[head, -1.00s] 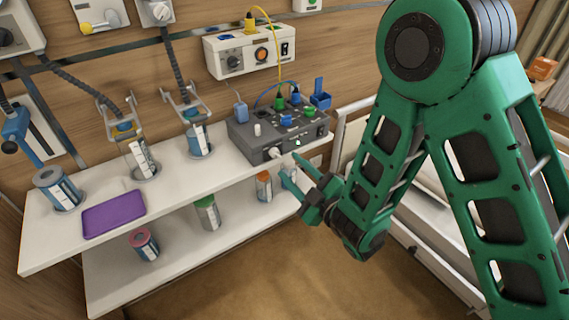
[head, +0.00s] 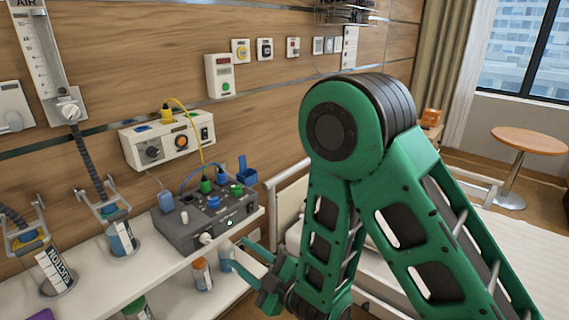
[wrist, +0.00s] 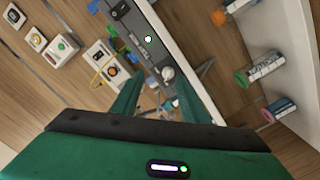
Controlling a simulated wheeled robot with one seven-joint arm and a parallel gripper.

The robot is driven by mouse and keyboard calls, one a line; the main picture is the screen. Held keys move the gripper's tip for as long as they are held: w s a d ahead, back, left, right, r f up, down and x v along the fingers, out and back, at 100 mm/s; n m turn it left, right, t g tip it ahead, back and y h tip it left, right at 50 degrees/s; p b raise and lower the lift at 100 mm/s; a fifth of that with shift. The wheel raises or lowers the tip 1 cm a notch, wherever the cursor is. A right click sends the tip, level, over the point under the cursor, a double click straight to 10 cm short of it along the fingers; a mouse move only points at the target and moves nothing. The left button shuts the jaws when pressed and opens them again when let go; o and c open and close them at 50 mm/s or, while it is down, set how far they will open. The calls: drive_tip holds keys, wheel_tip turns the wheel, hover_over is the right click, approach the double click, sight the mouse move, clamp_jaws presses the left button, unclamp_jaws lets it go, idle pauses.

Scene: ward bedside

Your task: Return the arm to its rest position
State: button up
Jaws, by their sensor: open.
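My green arm stands folded on the right of the head view, its elbow joint high and its forearm hanging down. My gripper (head: 256,268) is low in front of the shelf edge, beside the grey control box (head: 208,222). In the wrist view my gripper (wrist: 160,92) shows its two green fingers apart with nothing between them. The grey box (wrist: 140,48) lies beyond the fingertips there. Whether the fingers touch the shelf edge I cannot tell.
The white shelf (head: 120,285) holds suction jars (head: 50,268). Bottles (head: 202,274) stand on the lower shelf. A wall unit (head: 170,140) has a yellow cable. A bed (head: 500,225) lies behind my arm. A round table (head: 530,140) stands by the window.

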drive_tip(key=w+d+r+m+t+h, duration=0.1)
drive_tip(key=w+d+m+h, duration=0.5)
drive_tip(key=d, duration=0.5)
drive_tip(key=w+d+r+m+t+h, duration=0.15)
drive_tip(key=w+d+h, duration=0.25)
drive_tip(key=w+d, duration=0.5)
drive_tip(key=s+d+r+m+g+h, duration=0.1)
drive_tip(key=s+d+m+g+h, duration=0.15)
drive_tip(key=d, duration=0.75)
drive_tip(key=s+d+m+g+h, duration=0.1)
drive_tip(key=s+d+m+h, duration=0.2)
drive_tip(key=d, duration=0.8)
drive_tip(key=s+d+r+m+g, duration=0.2)
drive_tip(key=s+d+m+g, duration=0.4)
drive_tip(key=s+d, duration=0.6)
drive_tip(key=s+r+m+g+y, duration=0.1)
drive_tip(key=s+r+m+g, duration=0.1)
drive_tip(key=s, duration=0.8)
drive_tip(key=s+d+r+m+g+y, duration=0.1)
drive_tip(key=s+m, duration=0.3)
drive_tip(key=s, duration=0.7)
drive_tip(key=shift+r+m+g, duration=0.3)
drive_tip(key=shift+r+g, duration=0.2)
drive_tip(key=shift+r, duration=0.15)
drive_tip(key=shift+d, duration=0.1)
